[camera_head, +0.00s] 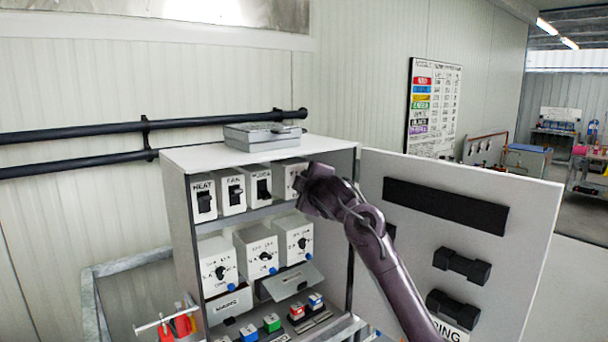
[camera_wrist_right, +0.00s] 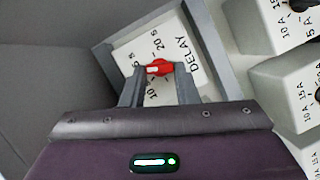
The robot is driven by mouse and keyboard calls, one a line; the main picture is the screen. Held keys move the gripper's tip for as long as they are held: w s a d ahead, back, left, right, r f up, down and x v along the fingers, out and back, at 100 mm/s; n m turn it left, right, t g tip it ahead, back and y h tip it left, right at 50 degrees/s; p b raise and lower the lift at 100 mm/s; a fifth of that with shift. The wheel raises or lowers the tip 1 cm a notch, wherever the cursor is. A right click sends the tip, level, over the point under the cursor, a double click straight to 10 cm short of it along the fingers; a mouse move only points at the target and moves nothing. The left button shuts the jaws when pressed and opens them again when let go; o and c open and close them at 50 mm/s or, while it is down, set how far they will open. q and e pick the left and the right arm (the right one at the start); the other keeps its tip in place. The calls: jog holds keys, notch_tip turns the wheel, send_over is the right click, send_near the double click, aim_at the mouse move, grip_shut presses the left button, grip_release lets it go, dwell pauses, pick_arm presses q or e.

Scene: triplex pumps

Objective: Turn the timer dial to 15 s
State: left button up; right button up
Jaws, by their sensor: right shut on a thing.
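The timer is a white module marked DELAY (camera_wrist_right: 178,56) with a red dial (camera_wrist_right: 160,67) in the right wrist view. No 15 s print can be made out. My right gripper (camera_wrist_right: 158,75) has its two fingers on either side of the dial, shut on it. In the head view the timer module (camera_head: 282,180) is at the right end of the cabinet's top row, and my right gripper (camera_head: 312,188) covers its front. My left gripper is not in view.
Switch modules for heat (camera_head: 203,197), fan (camera_head: 231,191) and another switch (camera_head: 259,184) stand left of the timer. White dial boxes (camera_head: 257,252) fill the shelf below. The open cabinet door (camera_head: 520,230) is right of my arm. A grey box (camera_head: 255,137) lies on top.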

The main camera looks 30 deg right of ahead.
jog(key=shift+d+m+p, duration=0.1)
jog(key=shift+m+p, duration=0.4)
jog(key=shift+p, duration=0.05)
jog(key=o, duration=1)
jog(key=b+v, duration=0.3)
jog(key=v, duration=0.5)
